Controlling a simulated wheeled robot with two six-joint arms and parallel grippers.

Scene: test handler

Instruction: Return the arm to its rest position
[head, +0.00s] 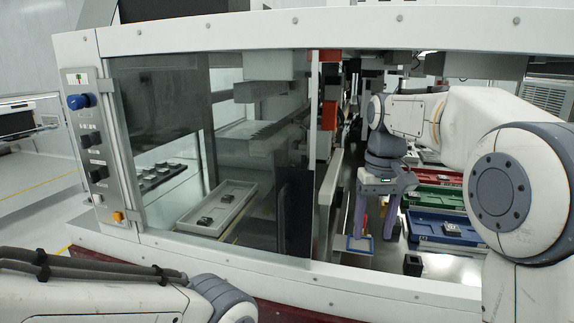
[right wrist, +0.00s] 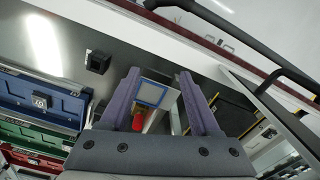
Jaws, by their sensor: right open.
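My right arm (head: 465,115) reaches in from the right through the opening of the white test handler (head: 300,38). Its gripper (head: 376,232) points down inside the machine, with its two purple fingers apart and nothing seen between them. In the right wrist view the right gripper (right wrist: 159,72) is also open, with a gap between the fingers. Beyond them lies a small blue-framed pale plate (right wrist: 150,93) with a red part beside it. My left arm (head: 100,295) shows only as a link at the lower left; its gripper is out of view.
A blue tray (head: 440,228), a green tray (head: 436,197) and a red tray (head: 440,178) lie right of the gripper. A small black block (head: 413,265) stands near the front edge. A glass door (head: 160,120) and its dark edge stand left of the opening.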

